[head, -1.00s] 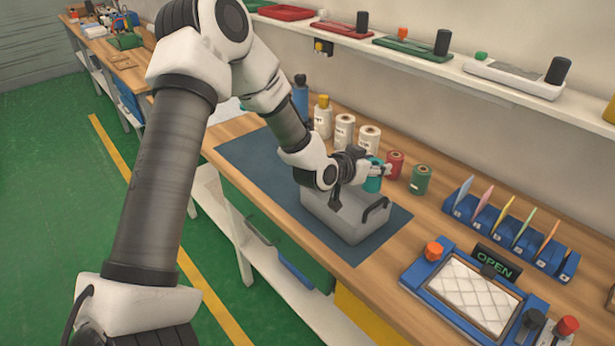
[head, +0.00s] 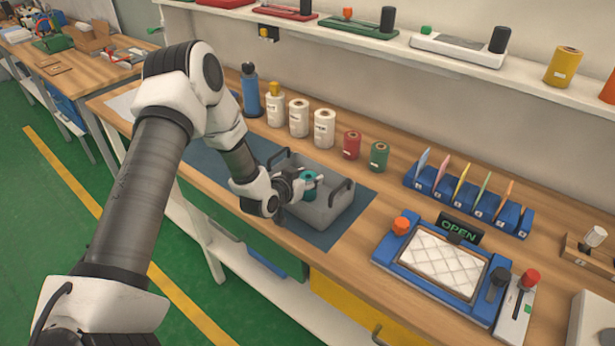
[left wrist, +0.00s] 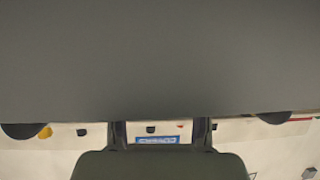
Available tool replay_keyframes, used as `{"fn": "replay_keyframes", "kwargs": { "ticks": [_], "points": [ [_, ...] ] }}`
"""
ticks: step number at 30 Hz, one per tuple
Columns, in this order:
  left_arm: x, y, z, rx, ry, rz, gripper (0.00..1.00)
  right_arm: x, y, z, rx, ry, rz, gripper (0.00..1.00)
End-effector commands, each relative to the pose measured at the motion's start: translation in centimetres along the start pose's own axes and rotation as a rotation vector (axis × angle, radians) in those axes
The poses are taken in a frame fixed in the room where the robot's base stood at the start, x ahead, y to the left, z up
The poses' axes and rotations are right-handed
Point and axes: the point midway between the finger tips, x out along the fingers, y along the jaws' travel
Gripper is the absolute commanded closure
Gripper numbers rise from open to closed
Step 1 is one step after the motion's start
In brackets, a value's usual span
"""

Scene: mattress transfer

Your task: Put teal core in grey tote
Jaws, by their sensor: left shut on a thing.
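The teal core (head: 308,186) is a small teal spool, held in my left gripper (head: 307,180) in the head view. My left gripper is shut on it, and both are over the grey tote (head: 334,205), within its outline as seen from the head. I cannot tell how far down in the tote the core is. The tote has dark handles and stands on the dark blue mat. In the left wrist view, grey and dark surfaces fill most of the picture and the core cannot be made out. My right gripper is not in view.
Behind the tote stand a blue bottle (head: 249,90), several white spools (head: 299,118), a red spool (head: 351,145) and a green spool (head: 379,157). A blue-framed tray (head: 379,257) and an OPEN sign (head: 460,230) are at the right. A shelf (head: 520,78) runs above.

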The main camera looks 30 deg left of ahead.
Motion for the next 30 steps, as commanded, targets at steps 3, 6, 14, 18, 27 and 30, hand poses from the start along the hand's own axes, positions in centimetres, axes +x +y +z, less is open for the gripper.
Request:
{"fn": "replay_keyframes", "kwargs": {
  "ticks": [3,6,14,18,27,30],
  "points": [
    [0.0,0.0,0.1,0.000,0.000,0.000,0.87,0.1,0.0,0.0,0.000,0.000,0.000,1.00],
    [0.2,0.0,0.5,0.000,-0.001,0.000,0.87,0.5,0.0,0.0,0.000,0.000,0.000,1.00],
    [0.1,0.0,0.3,0.000,-0.001,0.000,0.28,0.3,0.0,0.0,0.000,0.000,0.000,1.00],
    [0.0,0.0,0.1,0.000,-0.001,0.000,0.28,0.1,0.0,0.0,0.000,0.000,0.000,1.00],
    [-5.2,-0.1,0.0,-0.009,-0.001,-0.002,0.28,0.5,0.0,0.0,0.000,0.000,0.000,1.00],
    [-8.0,-0.1,-0.1,-0.012,0.000,-0.002,0.28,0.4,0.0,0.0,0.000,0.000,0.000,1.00]
  ]
}}
